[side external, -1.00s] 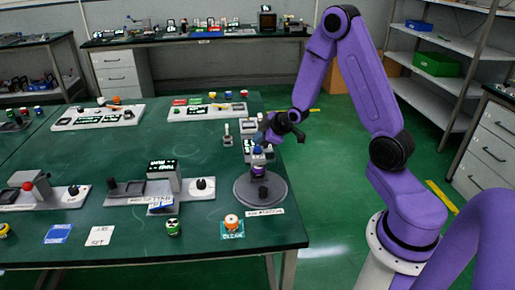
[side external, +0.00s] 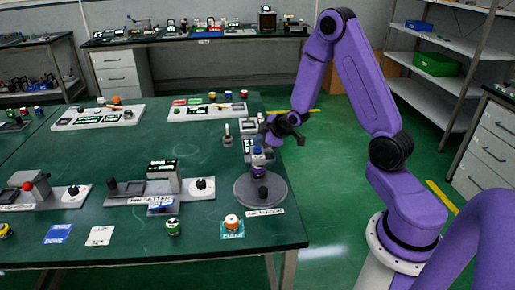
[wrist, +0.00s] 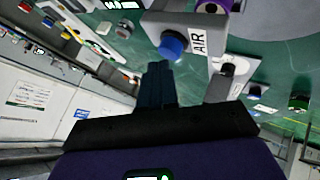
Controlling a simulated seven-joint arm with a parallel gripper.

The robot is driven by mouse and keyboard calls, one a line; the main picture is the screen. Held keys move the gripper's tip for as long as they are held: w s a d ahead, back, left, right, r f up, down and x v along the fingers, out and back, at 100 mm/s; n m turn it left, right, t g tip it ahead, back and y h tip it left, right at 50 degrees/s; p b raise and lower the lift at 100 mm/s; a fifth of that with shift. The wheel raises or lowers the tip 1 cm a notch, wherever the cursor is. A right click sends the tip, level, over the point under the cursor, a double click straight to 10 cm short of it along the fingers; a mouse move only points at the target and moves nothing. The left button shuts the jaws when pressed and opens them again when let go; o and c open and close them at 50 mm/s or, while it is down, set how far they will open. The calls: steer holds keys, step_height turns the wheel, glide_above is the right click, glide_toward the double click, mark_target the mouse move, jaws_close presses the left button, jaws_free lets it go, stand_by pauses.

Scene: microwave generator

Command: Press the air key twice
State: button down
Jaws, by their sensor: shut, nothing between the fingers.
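The air key is a blue round button (wrist: 172,46) on a light grey block (wrist: 155,25) marked AIR in the wrist view. In the side view the blue key (side external: 257,150) is small, near the right edge of the green table. My gripper (side external: 267,131) is just above and to the right of it there. In the wrist view my gripper (wrist: 159,68) is shut and empty, its dark fingertips right by the lower edge of the key. I cannot tell whether they touch it.
A grey round base (side external: 243,195) with a purple part stands in front of the key. A lever device (side external: 227,133) is to its left. Several consoles, such as one with a display (side external: 163,177), stand further left.

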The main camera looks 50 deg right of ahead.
mark_target(259, 149)
steer(key=shift+f, duration=0.45)
stand_by(0.6)
steer(key=shift+r, duration=0.95)
steer(key=shift+r, duration=0.1)
steer(key=shift+r, duration=2.4)
